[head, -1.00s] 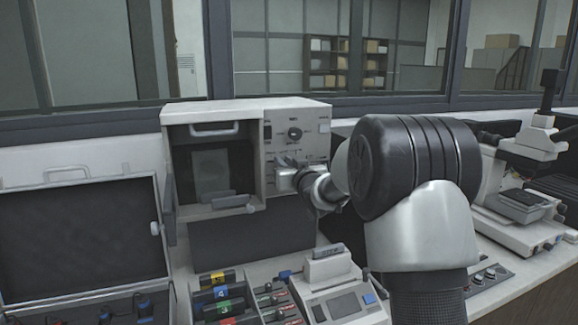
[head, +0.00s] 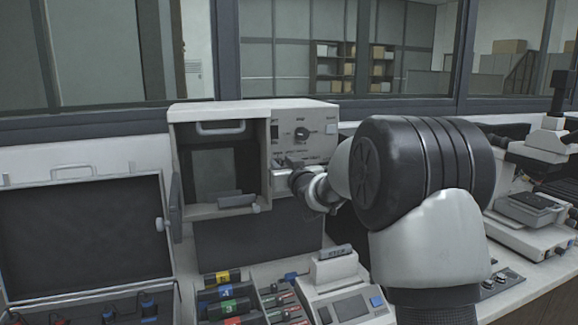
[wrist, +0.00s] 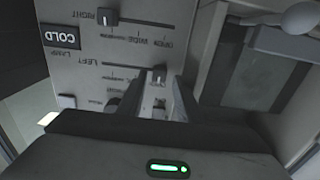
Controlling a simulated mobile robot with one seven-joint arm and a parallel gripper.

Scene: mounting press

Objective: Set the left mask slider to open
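The left mask slider is on the front panel of the press (head: 301,120). The wrist view shows the panel upside down, with the left slider knob (wrist: 158,73) at the picture-right end of its slot. My gripper (wrist: 162,78) has its two fingers on either side of this knob, with a gap between the tips, so it looks open. Contact with the knob cannot be made out. The fingers hide the lettering under that end of the slot. In the head view my gripper (head: 288,163) is at the lower part of the panel, small and partly covered by my wrist.
The right slider knob (wrist: 108,17) stands near the picture-left end of its own slot. A COLD lamp label (wrist: 60,36) is beside it. The open chamber (head: 222,172) is left of the panel. An open case (head: 85,235) and a small console (head: 345,298) stand nearby.

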